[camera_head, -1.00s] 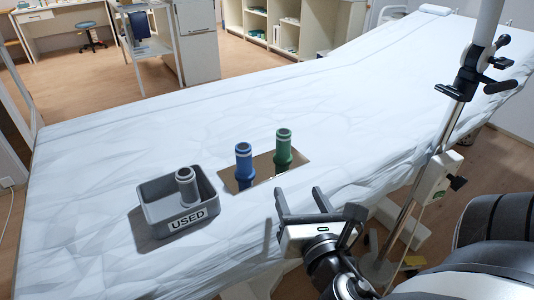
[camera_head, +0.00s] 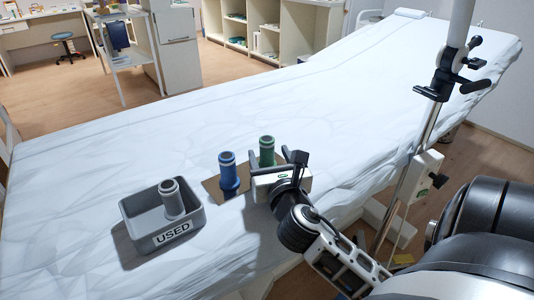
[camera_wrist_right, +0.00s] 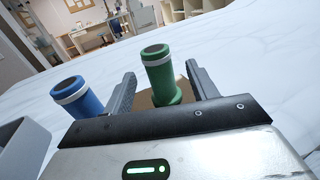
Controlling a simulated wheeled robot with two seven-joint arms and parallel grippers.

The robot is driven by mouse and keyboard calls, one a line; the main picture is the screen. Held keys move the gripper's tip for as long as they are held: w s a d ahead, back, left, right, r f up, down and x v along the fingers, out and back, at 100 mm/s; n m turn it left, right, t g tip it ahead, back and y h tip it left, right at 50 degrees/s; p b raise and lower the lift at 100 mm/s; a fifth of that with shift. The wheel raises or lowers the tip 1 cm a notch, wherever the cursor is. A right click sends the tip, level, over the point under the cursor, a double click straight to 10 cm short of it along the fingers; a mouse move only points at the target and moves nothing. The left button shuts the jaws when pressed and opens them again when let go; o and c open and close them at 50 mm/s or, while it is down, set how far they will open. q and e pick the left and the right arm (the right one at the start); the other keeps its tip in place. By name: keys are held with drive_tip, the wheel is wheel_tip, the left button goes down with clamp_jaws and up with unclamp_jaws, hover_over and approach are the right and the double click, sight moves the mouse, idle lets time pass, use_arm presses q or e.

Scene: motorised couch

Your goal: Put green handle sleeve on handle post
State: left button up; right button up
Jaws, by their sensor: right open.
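The green handle sleeve (camera_head: 267,145) stands upright on a brown pad on the couch; my right gripper partly hides its lower part. My right gripper (camera_head: 275,166) is open, with a finger on each side of the sleeve. In the right wrist view the green sleeve (camera_wrist_right: 159,72) stands between the two spread fingers (camera_wrist_right: 163,84), with gaps showing at both sides. A pole with black clamps stands at the right, and a short black stub (camera_head: 474,88) sticks out from it; it may be the handle post. My left gripper is not in view.
A blue sleeve (camera_head: 228,171) stands left of the green one on the brown pad (camera_head: 211,190). A grey tray marked USED (camera_head: 130,229) holds a grey sleeve (camera_head: 171,198). A white box (camera_head: 426,172) is on the pole. The far couch is clear.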

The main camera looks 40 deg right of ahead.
drive_tip(key=shift+x, duration=1.5)
drive_tip(key=c, duration=1.1)
drive_tip(key=shift+o, duration=0.2)
